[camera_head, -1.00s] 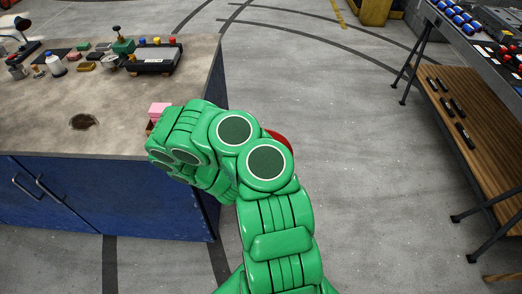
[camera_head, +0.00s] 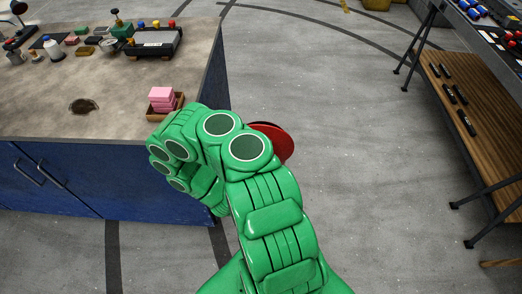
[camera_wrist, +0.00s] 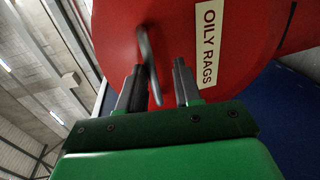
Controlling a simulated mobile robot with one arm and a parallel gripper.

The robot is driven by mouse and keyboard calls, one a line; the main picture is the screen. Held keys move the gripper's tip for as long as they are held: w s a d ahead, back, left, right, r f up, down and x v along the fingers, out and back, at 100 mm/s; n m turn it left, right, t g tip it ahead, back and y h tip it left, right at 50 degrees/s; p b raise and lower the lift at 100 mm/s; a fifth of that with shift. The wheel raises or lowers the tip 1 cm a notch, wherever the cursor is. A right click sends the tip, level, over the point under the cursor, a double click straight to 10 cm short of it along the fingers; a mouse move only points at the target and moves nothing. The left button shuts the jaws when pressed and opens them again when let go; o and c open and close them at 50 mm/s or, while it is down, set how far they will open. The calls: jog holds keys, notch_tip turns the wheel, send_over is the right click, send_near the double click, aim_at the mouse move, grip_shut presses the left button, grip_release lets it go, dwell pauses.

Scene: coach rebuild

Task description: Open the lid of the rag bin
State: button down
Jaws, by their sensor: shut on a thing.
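The red rag bin (camera_head: 283,142) shows as a rounded red edge behind my arm in the head view; most of it is hidden. In the wrist view a round red face of the bin (camera_wrist: 235,65) fills the top, with a cream "OILY RAGS" label (camera_wrist: 209,42). A thin grey metal handle (camera_wrist: 145,45) stands in front of that face, between my gripper's two dark fingers (camera_wrist: 160,88). My gripper is shut on this handle. The gripper itself is hidden behind my green arm in the head view. How far the lid is raised cannot be told.
The blue workbench (camera_head: 120,95) is on the left, with a tray of pink blocks (camera_head: 163,101) near its corner, close to my arm. A rack with a wooden shelf (camera_head: 470,110) stands at right. The grey floor between (camera_head: 340,120) is clear.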

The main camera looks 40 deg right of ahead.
jog(key=shift+s+a+f, duration=0.1)
jog(key=shift+s+f, duration=0.1)
jog(key=shift+f, duration=0.2)
jog(key=c, duration=1.2)
grip_release()
jog(key=shift+o, duration=0.2)
jog(key=shift+w, duration=0.1)
